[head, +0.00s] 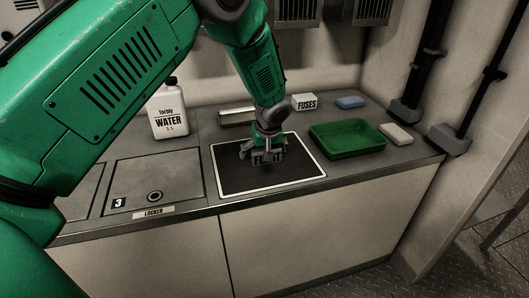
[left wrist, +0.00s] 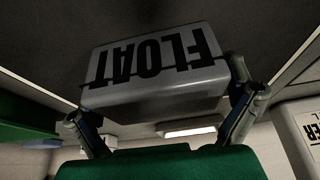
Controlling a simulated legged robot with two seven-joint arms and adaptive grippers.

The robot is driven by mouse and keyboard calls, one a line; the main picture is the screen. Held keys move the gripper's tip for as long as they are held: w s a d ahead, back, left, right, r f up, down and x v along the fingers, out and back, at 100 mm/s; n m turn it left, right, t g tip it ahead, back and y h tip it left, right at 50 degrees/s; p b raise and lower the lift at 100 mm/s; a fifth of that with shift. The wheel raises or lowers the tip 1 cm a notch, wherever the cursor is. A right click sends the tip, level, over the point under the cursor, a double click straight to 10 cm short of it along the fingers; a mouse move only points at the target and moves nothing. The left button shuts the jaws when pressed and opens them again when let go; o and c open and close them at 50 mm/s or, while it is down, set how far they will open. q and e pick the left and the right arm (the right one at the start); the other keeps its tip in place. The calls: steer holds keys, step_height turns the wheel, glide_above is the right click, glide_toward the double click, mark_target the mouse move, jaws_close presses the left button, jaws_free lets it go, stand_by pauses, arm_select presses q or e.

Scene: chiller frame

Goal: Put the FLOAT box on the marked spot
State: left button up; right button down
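The marked spot is a black square with a white border (head: 295,178) on the grey counter, in the middle of the head view. The grey FLOAT box (head: 268,160) is over the rear middle of this square, within its border. I cannot tell whether it rests on the surface or hangs just above it. My left gripper (head: 263,150) comes down from above with its fingers on both sides of the box, hiding part of its lettering. In the left wrist view the FLOAT box (left wrist: 155,72) sits between the two fingers, which appear closed against its ends. My right gripper is out of view.
A green tray (head: 347,151) stands right of the square. A FUSES box (head: 305,102), a blue block (head: 350,102) and a pale block (head: 396,134) lie around it. A WATER jug (head: 168,112) stands at left, behind the locker lid (head: 150,184).

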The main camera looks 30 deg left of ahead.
arm_select(q)
steer(key=shift+a, duration=0.2)
steer(key=shift+r, duration=0.25)
steer(key=p+v, duration=0.3)
steer(key=v, duration=0.9)
steer(key=shift+d, duration=0.15)
steer(key=shift+f, duration=0.15)
